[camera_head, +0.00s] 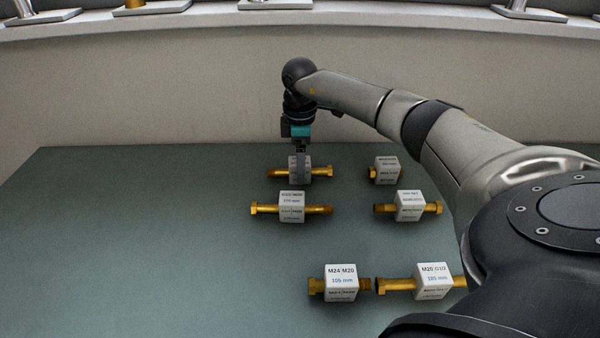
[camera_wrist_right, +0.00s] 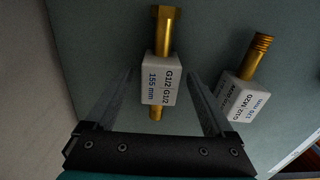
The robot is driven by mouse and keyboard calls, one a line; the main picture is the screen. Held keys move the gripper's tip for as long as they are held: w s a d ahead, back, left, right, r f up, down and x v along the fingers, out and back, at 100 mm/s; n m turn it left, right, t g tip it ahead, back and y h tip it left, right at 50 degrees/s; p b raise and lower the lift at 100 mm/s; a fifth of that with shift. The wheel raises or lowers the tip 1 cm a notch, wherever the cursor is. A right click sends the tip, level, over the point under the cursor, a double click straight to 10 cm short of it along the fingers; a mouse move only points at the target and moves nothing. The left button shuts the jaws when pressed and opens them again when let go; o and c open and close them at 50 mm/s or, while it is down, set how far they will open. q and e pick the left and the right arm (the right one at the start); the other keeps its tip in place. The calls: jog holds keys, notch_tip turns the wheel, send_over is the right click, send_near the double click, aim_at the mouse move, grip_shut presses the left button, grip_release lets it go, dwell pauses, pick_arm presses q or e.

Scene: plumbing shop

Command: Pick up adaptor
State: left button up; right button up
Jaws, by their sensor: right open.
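An adaptor with brass ends and a white block (camera_head: 322,172) lies at the back of the grey-green table, on the left of the back pair. My right gripper (camera_head: 300,160) points down over it, its fingers hiding part of the block. In the right wrist view the block (camera_wrist_right: 160,80) reads "G1/2 G1/2 155 mm" and shows between the two spread fingers of my right gripper (camera_wrist_right: 162,75). A gap shows on both sides, and the gripper holds nothing. My left gripper is in neither view.
A similar adaptor (camera_head: 291,205) lies just in front, and shows in the right wrist view (camera_wrist_right: 238,98). Others lie at the back right (camera_head: 386,170), middle right (camera_head: 410,206), front (camera_head: 340,284) and front right (camera_head: 432,282). The left of the table (camera_head: 130,240) is clear.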

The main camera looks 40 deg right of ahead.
jog(key=shift+f, duration=0.15)
grip_shut()
dwell(0.6)
